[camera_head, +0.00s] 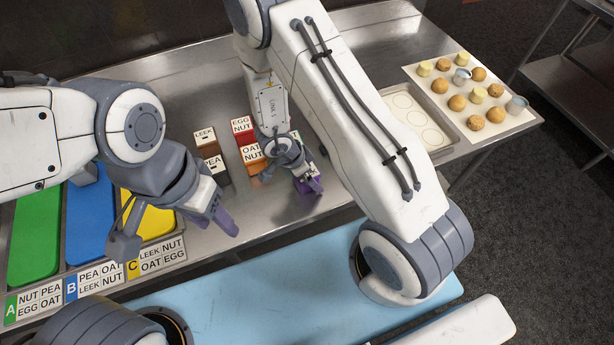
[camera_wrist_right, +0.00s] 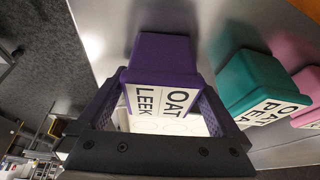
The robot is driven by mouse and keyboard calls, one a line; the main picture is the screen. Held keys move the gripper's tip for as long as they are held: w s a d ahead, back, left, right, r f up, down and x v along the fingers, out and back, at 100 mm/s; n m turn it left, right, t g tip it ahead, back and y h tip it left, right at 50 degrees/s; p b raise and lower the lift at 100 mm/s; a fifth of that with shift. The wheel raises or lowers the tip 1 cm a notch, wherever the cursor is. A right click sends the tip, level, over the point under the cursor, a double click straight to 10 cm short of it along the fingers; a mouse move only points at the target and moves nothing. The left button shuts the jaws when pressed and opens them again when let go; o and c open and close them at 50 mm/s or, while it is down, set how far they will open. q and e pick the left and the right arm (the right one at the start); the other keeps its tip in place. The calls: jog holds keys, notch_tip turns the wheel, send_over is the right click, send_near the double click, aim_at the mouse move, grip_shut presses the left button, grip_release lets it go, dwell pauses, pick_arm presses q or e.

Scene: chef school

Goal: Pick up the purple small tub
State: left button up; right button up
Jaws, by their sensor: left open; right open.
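The purple small tub (camera_wrist_right: 158,60) shows in the right wrist view, with a white label reading OAT and LEEK facing the camera. My right gripper (camera_wrist_right: 152,98) is open, with one finger on each side of the tub's labelled end; contact is not clear. In the head view my right gripper (camera_head: 305,178) hangs low over the steel table beside the other tubs, and the arm hides much around it. A purple patch shows there, but I cannot tell tub from finger. My left gripper (camera_head: 215,214) is open and empty over the table's front edge.
A teal tub (camera_wrist_right: 240,80) and a pink tub (camera_wrist_right: 296,50) stand beside the purple one. Brown, red and orange tubs (camera_head: 252,157) stand left of my right gripper. Green, blue (camera_head: 90,222) and yellow trays lie left. A board with pastries (camera_head: 440,85) lies far right.

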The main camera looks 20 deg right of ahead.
jog(key=shift+r, duration=0.1)
jog(key=c, duration=1.5)
